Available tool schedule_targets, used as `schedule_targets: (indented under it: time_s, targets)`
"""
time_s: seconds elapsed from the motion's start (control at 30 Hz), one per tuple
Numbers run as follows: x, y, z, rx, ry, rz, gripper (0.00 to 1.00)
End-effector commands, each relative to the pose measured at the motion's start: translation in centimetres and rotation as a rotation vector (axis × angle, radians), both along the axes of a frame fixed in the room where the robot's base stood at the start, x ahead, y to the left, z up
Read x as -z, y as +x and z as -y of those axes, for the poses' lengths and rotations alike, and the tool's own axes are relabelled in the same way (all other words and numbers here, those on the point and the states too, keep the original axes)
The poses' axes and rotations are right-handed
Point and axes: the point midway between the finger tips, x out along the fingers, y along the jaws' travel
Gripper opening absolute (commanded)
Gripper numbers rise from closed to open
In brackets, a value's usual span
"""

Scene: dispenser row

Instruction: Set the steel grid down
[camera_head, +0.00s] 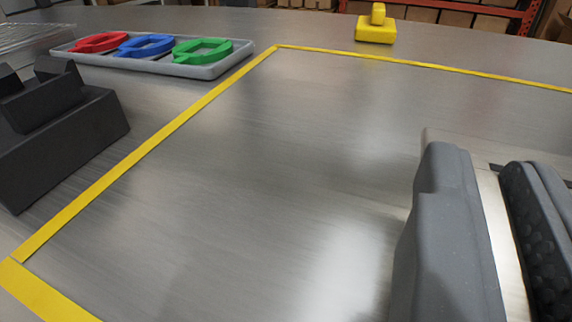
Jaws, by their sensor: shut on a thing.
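My gripper (484,168) shows at the right edge, partly cut off by the frame. Its grey finger and dark textured pad are shut on a bright steel piece (500,235), which I take to be the steel grid. Only a narrow strip of it shows between the fingers, and a pale metal edge shows beyond the fingertips. The rest is hidden or out of frame. I cannot tell whether it touches the table. The steel table (250,190) has a yellow tape outline (150,155), and the area inside it that shows is bare.
A black stepped block (60,145) stands left. A wire rack (25,36) lies at the far left. A yellow knobbed block (375,32) stands behind the tape.

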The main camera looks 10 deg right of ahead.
Motion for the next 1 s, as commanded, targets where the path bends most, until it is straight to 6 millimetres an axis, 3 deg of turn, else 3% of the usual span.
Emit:
schedule_targets:
  time_s: [0.1,0.3,0.43,0.67,1.0]
  targets:
    - [0.0,1.8,-0.7,0.001,-0.001,0.006,0.00]
    - [0.3,3.2,-1.3,0.000,-0.002,0.002,0.00]
    - [0.9,3.3,-1.4,0.000,-0.002,0.001,0.00]
    - [3.7,3.3,-1.4,0.000,-0.002,0.001,0.00]
    - [3.9,3.3,-1.4,-0.001,-0.001,0.002,0.00]
